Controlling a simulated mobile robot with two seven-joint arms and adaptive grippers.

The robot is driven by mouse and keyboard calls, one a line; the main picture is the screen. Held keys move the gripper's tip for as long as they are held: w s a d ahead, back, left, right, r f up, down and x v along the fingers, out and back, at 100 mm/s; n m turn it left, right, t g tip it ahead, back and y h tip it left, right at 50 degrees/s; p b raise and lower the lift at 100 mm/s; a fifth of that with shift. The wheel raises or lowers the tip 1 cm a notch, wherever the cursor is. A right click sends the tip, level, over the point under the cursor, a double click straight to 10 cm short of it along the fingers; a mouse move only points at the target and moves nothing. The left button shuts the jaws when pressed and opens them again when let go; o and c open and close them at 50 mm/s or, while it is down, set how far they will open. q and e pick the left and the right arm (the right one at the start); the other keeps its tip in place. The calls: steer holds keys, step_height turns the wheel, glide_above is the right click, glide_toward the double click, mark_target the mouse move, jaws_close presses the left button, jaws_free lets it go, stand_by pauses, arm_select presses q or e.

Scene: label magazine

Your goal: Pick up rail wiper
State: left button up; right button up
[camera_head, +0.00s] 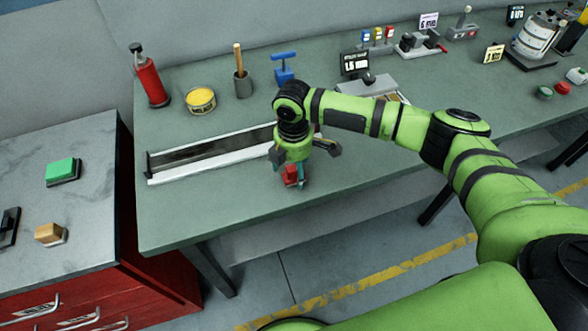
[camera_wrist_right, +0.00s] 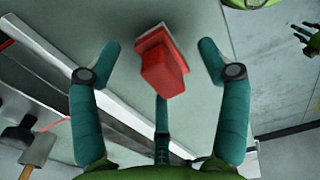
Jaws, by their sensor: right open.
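A small red block with a pale base, which looks like the rail wiper (camera_head: 291,173), is on the green worktop near its front edge. It also shows in the right wrist view (camera_wrist_right: 163,69), between the spread fingers. My right gripper (camera_head: 292,180) is over it, pointing down, and partly hides it. In the right wrist view my right gripper (camera_wrist_right: 162,60) is open, with a visible gap on either side of the block. A part that may be my left gripper shows small at the right edge of the wrist view, too unclear to judge.
A long dark and white rail (camera_head: 205,158) lies left of and behind the block. A mallet-like tool (camera_head: 327,146) is close to the right gripper. A red bottle (camera_head: 149,78), yellow tin (camera_head: 200,100) and grey cup (camera_head: 243,85) stand farther back. The front-left worktop is clear.

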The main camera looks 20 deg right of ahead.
steer(key=shift+w+f, duration=0.1)
steer(key=shift+f, duration=0.45)
steer(key=shift+w+f, duration=0.1)
steer(key=shift+f, duration=0.15)
steer(key=shift+w+f, duration=0.1)
steer(key=c, duration=0.4)
arm_select(q)
steer(key=shift+w+r, duration=0.2)
steer(key=shift+w, duration=0.25)
arm_select(e)
steer(key=c, duration=0.9)
arm_select(q)
steer(key=shift+f, duration=0.1)
